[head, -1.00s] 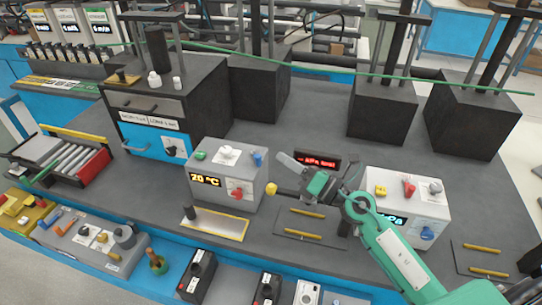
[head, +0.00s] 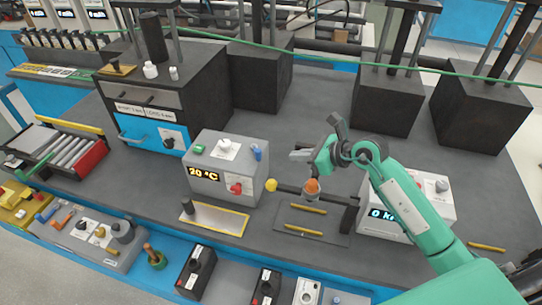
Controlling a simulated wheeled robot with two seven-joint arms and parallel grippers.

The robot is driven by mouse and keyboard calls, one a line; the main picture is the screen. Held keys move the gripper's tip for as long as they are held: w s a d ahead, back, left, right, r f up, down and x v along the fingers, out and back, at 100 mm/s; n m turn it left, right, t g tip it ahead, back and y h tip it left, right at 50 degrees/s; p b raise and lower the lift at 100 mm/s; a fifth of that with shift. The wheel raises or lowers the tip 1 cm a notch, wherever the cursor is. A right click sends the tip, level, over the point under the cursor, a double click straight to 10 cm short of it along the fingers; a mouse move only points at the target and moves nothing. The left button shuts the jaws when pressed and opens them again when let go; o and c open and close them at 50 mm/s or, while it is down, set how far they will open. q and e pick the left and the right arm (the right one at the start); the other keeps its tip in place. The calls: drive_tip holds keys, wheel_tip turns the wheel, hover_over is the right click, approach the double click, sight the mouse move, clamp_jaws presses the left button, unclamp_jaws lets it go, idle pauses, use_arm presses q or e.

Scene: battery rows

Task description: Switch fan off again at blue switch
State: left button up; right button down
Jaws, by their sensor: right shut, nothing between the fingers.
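A small blue switch (head: 256,154) stands on the top right of a grey control box (head: 225,165) in the middle of the bench. Its position, on or off, is too small to tell. The box has a lit "20 °C" display (head: 204,175) and a red knob (head: 236,188). My right gripper (head: 296,155) is shut and empty, to the right of the blue switch and apart from it. I cannot make out a fan. My left gripper is not in view.
A green knob (head: 198,149) and a white dial (head: 228,148) are near the switch. A yellow ball-ended lever (head: 271,185) is right of the box. A second control box (head: 442,208) is partly hidden by my right arm. A dark block (head: 257,82) stands behind.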

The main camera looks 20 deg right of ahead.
drive_tip(key=p+x, duration=0.4)
drive_tip(key=x, duration=0.6)
idle(0.4)
